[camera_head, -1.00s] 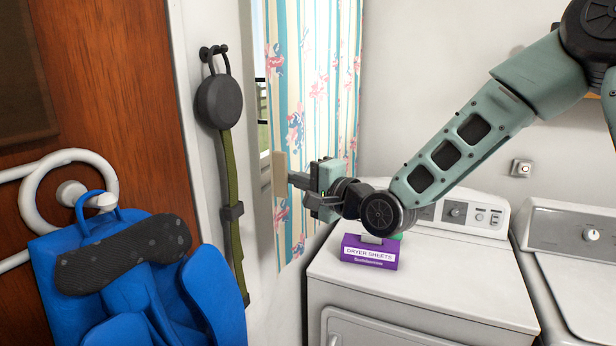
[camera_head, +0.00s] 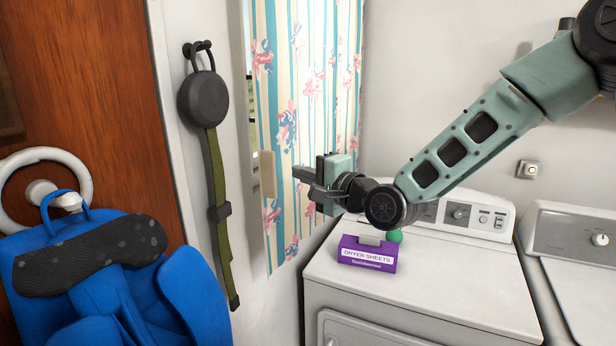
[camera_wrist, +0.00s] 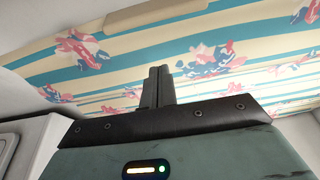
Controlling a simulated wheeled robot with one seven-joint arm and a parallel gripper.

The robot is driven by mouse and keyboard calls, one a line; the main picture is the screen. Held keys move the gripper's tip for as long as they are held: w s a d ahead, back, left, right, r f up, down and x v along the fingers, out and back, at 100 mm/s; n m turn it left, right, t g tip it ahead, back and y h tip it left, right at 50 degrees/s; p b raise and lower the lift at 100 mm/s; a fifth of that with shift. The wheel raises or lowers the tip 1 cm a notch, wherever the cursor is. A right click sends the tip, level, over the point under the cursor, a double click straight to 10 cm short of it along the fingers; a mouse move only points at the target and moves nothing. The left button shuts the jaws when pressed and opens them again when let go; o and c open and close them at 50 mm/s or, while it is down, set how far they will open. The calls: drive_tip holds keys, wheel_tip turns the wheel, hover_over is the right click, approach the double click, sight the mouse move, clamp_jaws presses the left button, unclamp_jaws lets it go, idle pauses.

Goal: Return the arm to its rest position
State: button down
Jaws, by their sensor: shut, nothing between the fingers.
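My gripper (camera_head: 304,181) is held out to the left in the head view, in front of the floral curtain and above the left end of the dryer. In the wrist view its two fingers (camera_wrist: 157,86) lie together, shut with nothing between them. My arm comes down from the upper right, bent at a dark round joint just above a purple dryer sheets box. No part of the arm is seen touching anything.
The purple dryer sheets box (camera_head: 367,255) stands on the white dryer (camera_head: 430,278), with a green ball (camera_head: 395,235) behind it. The striped floral curtain (camera_head: 290,115) hangs behind the gripper. A strap (camera_head: 218,190) hangs on the wall.

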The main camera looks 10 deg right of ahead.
drive_tip(key=a+b+v, duration=0.1)
drive_tip(key=b+v, duration=0.1)
drive_tip(key=v, duration=0.6)
drive_tip(key=s+a+f+n+g+h+b, duration=0.4)
drive_tip(key=s+f+n+g, duration=0.5)
drive_tip(key=f, duration=0.5)
drive_tip(key=s+f+n+g+h+b, duration=0.1)
drive_tip(key=s+f+n+g+h, duration=0.1)
drive_tip(key=s, duration=0.5)
drive_tip(key=s+d+f+n+g+h+b, duration=0.1)
drive_tip(key=s+n, duration=0.3)
drive_tip(key=s, duration=0.4)
drive_tip(key=s+d+f+n+g+h+b, duration=0.1)
drive_tip(key=s+f+n+g+h, duration=0.1)
drive_tip(key=s+f+n, duration=0.2)
drive_tip(key=s, duration=0.3)
drive_tip(key=shift+s+d+g+h, duration=0.25)
drive_tip(key=shift+s+g+h, duration=0.1)
drive_tip(key=shift+g+h, duration=0.05)
